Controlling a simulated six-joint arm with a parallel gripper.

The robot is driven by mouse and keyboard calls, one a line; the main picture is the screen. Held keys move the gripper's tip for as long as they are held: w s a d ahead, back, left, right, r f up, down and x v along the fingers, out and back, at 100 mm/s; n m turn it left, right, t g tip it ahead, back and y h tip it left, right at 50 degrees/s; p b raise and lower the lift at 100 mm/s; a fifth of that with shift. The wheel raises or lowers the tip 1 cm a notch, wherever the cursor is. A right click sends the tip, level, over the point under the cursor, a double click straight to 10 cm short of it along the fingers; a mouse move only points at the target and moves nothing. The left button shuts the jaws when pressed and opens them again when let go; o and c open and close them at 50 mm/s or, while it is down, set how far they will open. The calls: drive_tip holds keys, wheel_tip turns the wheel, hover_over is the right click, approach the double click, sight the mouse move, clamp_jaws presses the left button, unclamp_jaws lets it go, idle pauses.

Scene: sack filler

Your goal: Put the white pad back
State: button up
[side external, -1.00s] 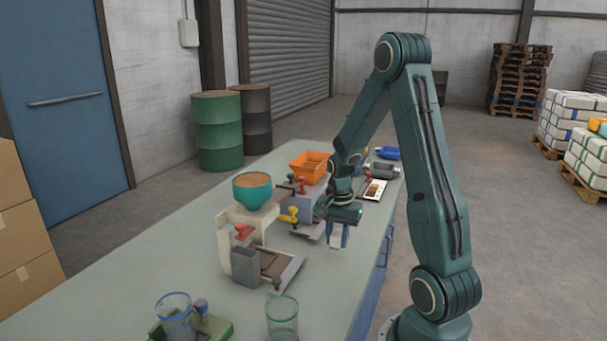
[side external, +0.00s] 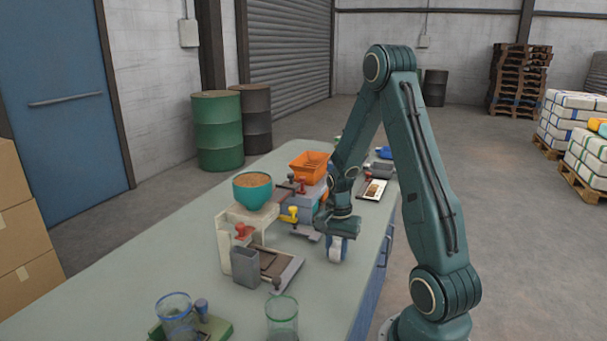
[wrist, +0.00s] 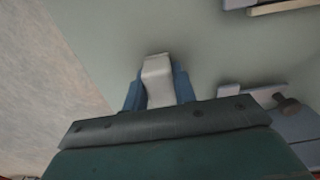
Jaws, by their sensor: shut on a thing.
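The white pad (side external: 337,252) is held below my gripper (side external: 338,246) near the right edge of the table. In the wrist view the white pad (wrist: 157,78) sits between the two blue fingers of my gripper (wrist: 159,88), which is shut on it. The table surface shows beyond the pad. I cannot tell whether the pad touches the table.
A cream filler stand (side external: 224,245) with a teal bowl (side external: 252,192) is left of my gripper. Behind it is a stand with an orange hopper (side external: 308,167). A clear glass (side external: 282,318) stands in front. The table (side external: 130,270) is bare at left.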

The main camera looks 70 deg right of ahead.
sight(336, 245)
drive_tip(key=o, duration=0.9)
drive_tip(key=shift+f, duration=0.1)
drive_tip(key=shift+o, duration=0.2)
wheel_tip(336, 245, up, 12)
drive_tip(key=shift+r, duration=0.2)
idle(0.6)
